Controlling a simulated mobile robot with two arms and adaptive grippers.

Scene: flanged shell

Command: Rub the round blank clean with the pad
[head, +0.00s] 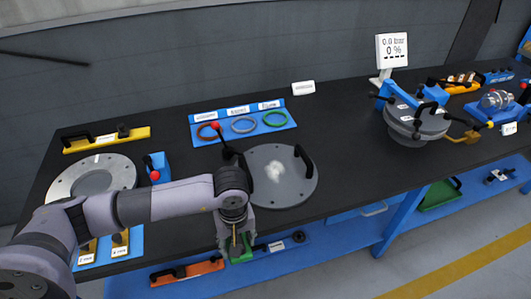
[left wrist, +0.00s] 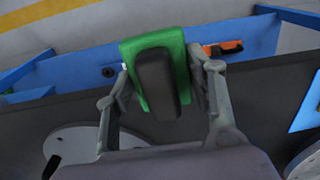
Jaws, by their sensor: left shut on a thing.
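The round blank (head: 292,188) is a grey disc lying on the dark bench, with a black handle at its right edge and a whitish smudge (head: 275,171) near its middle. Part of the blank (left wrist: 90,143) shows at the lower left in the left wrist view. My left gripper (head: 237,238) is shut on the pad (head: 241,254), a green block with a black grip. The left wrist view shows the grip of the pad (left wrist: 156,85) between the fingers. The pad is apart from the blank, by the bench's front edge. My right gripper is not in view.
A ring-shaped light disc (head: 68,185) lies at the left. A blue tray with coloured rings (head: 280,117) stands behind the blank. A red-knobbed lever stands by the blank's left edge. A lidded grey vessel (head: 415,123) stands at the right. The bench between is clear.

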